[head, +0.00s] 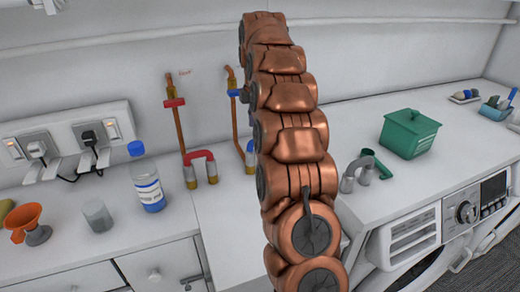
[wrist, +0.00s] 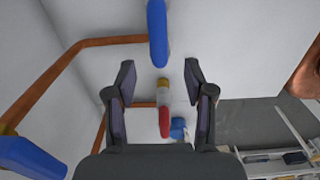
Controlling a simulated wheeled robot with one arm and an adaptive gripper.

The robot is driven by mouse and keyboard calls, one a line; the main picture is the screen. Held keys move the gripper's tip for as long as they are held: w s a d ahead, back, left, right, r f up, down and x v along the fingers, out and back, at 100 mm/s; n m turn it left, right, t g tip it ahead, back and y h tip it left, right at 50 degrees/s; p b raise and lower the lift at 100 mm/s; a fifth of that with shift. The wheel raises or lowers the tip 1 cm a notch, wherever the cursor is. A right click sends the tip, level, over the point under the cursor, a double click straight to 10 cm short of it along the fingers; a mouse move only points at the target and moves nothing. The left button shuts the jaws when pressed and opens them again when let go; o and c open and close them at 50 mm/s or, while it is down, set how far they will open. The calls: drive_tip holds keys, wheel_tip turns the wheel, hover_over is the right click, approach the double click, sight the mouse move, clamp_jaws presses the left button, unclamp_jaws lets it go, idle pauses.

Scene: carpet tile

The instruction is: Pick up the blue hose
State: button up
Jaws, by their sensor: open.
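The blue hose (head: 250,155) shows only as a sliver beside my copper arm in the head view; the arm hides the rest. In the wrist view the blue hose (wrist: 157,35) is a rounded blue bar at the top centre, beyond the fingertips. My gripper (wrist: 161,78) is open, its two dark fingers apart with nothing held between them. The hose lies roughly in line with the gap, outside it. I cannot tell the exact distance. My gripper is hidden behind the arm in the head view.
A red hose (head: 201,162) with brass ends stands left of the arm. Copper pipes run up the wall with a red handle (head: 174,103) and a blue handle (wrist: 30,155). A bottle (head: 148,185) stands at left. A green box (head: 409,133) sits on the right counter.

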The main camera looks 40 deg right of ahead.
drive_tip(key=shift+w+d+f, duration=0.1)
drive_tip(key=shift+d+f, duration=0.05)
drive_tip(key=shift+d, duration=0.2)
drive_tip(key=shift+s+d+f+p, duration=0.15)
drive_tip(key=shift+f+p, duration=0.65)
drive_tip(key=shift+f, duration=1.15)
drive_tip(key=shift+s+d+f+p, duration=0.1)
drive_tip(key=shift+f+p, duration=0.7)
drive_tip(key=shift+f, duration=1.1)
clamp_jaws()
